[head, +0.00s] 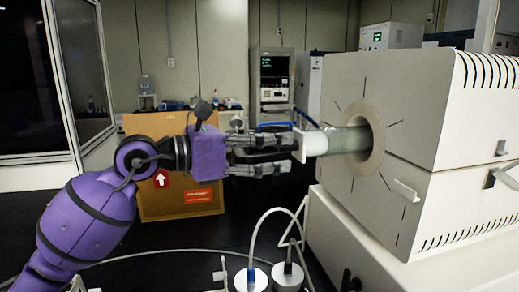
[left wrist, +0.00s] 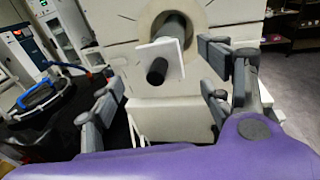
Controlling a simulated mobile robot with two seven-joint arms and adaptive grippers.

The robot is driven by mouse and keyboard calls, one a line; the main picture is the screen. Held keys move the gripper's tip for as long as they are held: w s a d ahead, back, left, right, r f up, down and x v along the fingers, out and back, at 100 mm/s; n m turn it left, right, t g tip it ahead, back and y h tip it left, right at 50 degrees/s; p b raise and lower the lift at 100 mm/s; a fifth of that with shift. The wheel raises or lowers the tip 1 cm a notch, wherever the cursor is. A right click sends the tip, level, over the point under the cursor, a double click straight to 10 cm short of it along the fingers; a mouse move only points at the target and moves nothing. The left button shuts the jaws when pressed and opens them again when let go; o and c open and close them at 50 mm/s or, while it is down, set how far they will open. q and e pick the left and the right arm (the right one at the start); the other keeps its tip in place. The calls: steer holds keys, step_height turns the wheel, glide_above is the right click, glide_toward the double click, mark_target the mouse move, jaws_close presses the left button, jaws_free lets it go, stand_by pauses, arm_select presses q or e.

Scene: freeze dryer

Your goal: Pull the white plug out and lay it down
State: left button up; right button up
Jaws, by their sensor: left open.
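The white plug (head: 304,146) shows in the head view as an upright white plate at the left end of a grey-green tube (head: 344,140). In the left wrist view, the plug (left wrist: 173,52) is a square white plate with a dark round knob (left wrist: 157,71) facing my gripper. The tube sticks out of the round opening of the white furnace. My left gripper (head: 284,154) is open, level with the plug and just left of it. In the left wrist view, the knob shows between the spread fingers (left wrist: 162,80), with gaps on both sides. My right gripper is not in view.
The white furnace (head: 440,90) fills the right side, with a small handle (head: 405,190) on its front. A cardboard box (head: 180,205) stands behind my left arm. Two round metal-topped items with hoses (head: 251,280) stand below the gripper.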

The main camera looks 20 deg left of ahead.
arm_select(q)
steer(key=x, duration=0.4)
steer(key=shift+r+p, duration=0.2)
steer(key=shift+p, duration=0.15)
steer(key=shift+x, duration=0.85)
steer(key=shift+f, duration=0.2)
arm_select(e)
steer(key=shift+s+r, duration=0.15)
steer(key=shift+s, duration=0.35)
arm_select(q)
steer(key=shift+c, duration=0.3)
steer(key=c, duration=1.2)
steer(key=shift+w+a+b+v, duration=0.5)
steer(key=shift+w+a+v, duration=0.15)
steer(key=shift+v, duration=4.05)
steer(key=s+p, duration=0.1)
steer(key=s, duration=0.5)
steer(key=shift+s+d, duration=0.35)
steer(key=shift+d, duration=0.1)
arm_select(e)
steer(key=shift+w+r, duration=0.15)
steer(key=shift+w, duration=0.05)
arm_select(q)
steer(key=shift+f, duration=0.1)
